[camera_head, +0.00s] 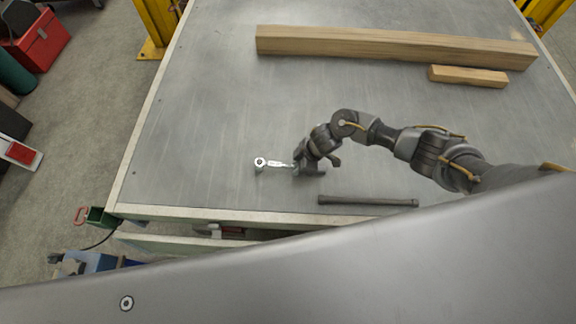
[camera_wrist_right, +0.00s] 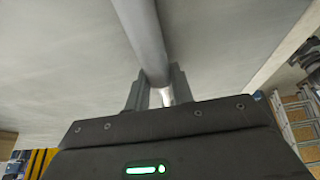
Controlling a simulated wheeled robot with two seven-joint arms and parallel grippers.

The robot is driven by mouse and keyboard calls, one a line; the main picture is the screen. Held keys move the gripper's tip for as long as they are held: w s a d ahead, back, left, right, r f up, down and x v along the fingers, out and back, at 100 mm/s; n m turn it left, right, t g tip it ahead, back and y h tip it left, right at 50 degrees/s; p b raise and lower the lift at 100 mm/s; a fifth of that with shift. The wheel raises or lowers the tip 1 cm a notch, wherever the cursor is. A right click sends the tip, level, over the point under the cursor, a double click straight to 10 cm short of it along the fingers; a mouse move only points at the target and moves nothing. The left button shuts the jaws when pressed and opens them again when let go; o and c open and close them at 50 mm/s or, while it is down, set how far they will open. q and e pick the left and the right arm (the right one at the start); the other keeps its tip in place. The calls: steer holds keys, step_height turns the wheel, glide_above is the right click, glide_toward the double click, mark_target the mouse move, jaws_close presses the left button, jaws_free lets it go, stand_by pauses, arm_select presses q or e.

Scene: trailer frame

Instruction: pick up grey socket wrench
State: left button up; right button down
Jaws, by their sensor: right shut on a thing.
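The grey socket wrench (camera_head: 273,163) is at the front left part of the metal table in the head view. Its round, shiny head points left and its handle runs right into my right gripper (camera_head: 303,167). The right gripper is shut on the wrench. In the right wrist view, a smooth grey bar runs from the top edge down to the two fingers (camera_wrist_right: 152,90), with a shiny bit between them. I cannot tell whether the wrench touches the table. The fingers hide part of its handle. My left gripper is not in view.
A long wooden beam (camera_head: 390,47) and a short wooden block (camera_head: 468,76) lie at the back. The table's left and middle are clear.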

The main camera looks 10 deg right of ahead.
mark_target(294, 165)
steer(key=shift+r, duration=0.15)
steer(key=shift+r, duration=0.2)
step_height(294, 165, up, 2)
steer(key=shift+w+r+b, duration=0.15)
steer(key=shift+r+b, duration=0.05)
steer(key=shift+b, duration=0.15)
steer(key=s+a+r+p, duration=0.2)
steer(key=s+a+r, duration=0.5)
steer(key=s+r, duration=0.3)
steer(key=shift+s, duration=1.2)
